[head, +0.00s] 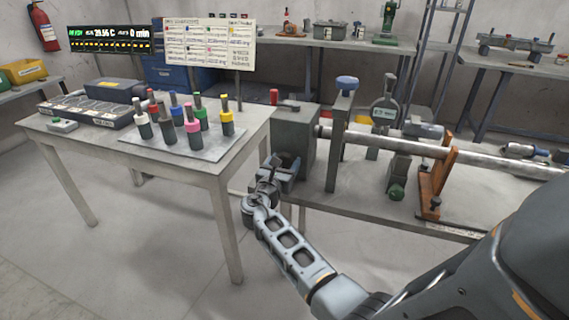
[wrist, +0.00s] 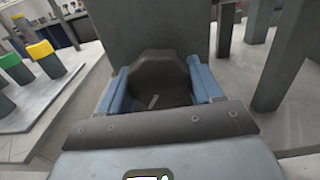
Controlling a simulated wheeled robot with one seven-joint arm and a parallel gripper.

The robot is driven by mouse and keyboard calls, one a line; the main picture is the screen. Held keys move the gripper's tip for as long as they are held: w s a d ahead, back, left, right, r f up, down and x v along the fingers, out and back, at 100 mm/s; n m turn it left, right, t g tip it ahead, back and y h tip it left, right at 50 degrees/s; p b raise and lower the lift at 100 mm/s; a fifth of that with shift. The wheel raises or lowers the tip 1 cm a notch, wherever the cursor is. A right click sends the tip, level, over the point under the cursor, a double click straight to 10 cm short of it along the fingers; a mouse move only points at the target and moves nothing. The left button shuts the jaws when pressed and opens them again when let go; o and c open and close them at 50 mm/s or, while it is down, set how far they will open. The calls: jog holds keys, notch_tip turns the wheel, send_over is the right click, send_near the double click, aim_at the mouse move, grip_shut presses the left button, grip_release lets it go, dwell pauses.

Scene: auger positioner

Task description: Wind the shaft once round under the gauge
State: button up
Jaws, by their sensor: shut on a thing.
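The long grey shaft (head: 405,144) runs level from the grey headstock block (head: 296,135) to the right. The gauge (head: 384,112), a grey unit with a small display, stands at the shaft's middle; I cannot tell whether it touches the shaft. My gripper (head: 280,172) is at the near lower side of the headstock. In the wrist view its blue jaws (wrist: 160,88) sit on both sides of a dark, faceted round knob (wrist: 158,70) and are shut on it. The knob bears a light line mark. In the head view the knob is mostly hidden by my gripper.
A grey post (head: 339,135) stands just right of the headstock. An orange bracket (head: 436,180) stands by the shaft further right. A table (head: 222,180) at left holds several coloured-top pegs on a plate (head: 165,142). A display (head: 110,38) hangs behind. The floor between is clear.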

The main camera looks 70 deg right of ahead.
jog(key=shift+c, duration=1.1)
jog(key=m+b, duration=0.4)
jog(key=m, duration=0.1)
jog(key=shift+f, duration=0.2)
jog(key=m+b, duration=0.3)
jog(key=shift+w+m, duration=0.1)
jog(key=shift+m, duration=0.3)
jog(key=shift+r+m+b, duration=0.2)
jog(key=shift+m+b, duration=1.1)
jog(key=shift+m, duration=0.4)
jog(key=o, duration=1)
